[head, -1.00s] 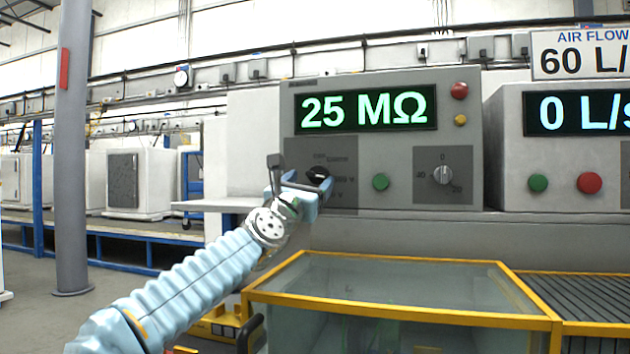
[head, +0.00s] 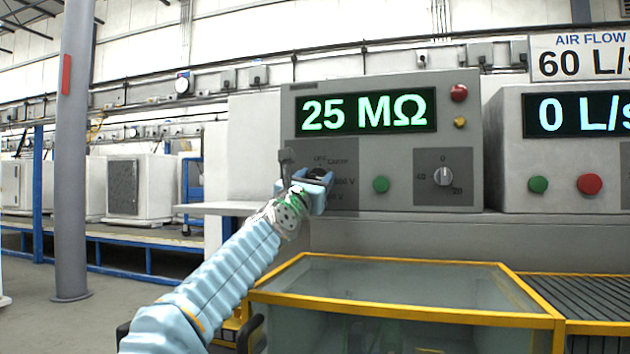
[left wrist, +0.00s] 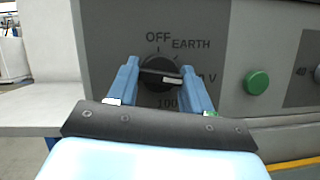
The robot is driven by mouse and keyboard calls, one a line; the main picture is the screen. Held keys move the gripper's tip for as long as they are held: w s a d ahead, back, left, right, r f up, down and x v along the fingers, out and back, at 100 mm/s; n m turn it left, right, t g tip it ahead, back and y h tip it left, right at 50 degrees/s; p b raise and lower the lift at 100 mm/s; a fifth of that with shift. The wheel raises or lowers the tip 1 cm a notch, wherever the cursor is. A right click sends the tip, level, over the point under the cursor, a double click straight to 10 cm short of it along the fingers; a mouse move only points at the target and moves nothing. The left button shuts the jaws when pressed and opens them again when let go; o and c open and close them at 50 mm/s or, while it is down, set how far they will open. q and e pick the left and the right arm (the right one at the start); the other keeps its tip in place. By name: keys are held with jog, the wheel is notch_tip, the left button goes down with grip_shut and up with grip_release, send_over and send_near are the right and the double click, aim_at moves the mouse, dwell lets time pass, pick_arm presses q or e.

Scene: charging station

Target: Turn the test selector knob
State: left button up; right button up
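The test selector knob (left wrist: 158,72) is a black dial on the dark grey panel of the tester, with OFF, EARTH and voltage marks around it. In the left wrist view, its bar lies roughly level, with a white mark on its right part. My left gripper (left wrist: 160,66) is open, with one blue finger on each side of the knob; I cannot tell whether they touch it. In the head view, the left gripper (head: 311,184) is in front of the panel and hides the lower part of the knob (head: 319,171). My right gripper is out of view.
The tester (head: 388,82) reads 25 MΩ. A green button (head: 381,184) and a second dial (head: 443,176) are right of the knob. A glass-topped yellow-framed case (head: 400,283) stands below. A grey shelf (head: 215,208) juts out at left.

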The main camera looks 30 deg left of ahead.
pick_arm(q)
jog(key=c, duration=0.3)
jog(key=shift+a+m, duration=0.1)
jog(key=shift+m, duration=0.2)
jog(key=shift+f+m+b, duration=0.1)
jog(key=shift+m+b, duration=0.2)
jog(key=shift+b, duration=0.05)
jog(key=shift+m+h+b, duration=0.35)
jog(key=shift+m+h, duration=0.25)
jog(key=shift+m, duration=0.2)
jog(key=shift+a+m+h, duration=0.1)
jog(key=shift+m+h, duration=0.5)
jog(key=shift+m, duration=0.6)
jog(key=m, duration=0.1)
jog(key=m+h+p, duration=0.1)
jog(key=m, duration=0.1)
jog(key=m+g+h, duration=0.1)
jog(key=shift+r+p, duration=0.3)
jog(key=shift+m+g+h+p, duration=0.65)
jog(key=shift+m+p, duration=0.3)
jog(key=shift+m, duration=1.05)
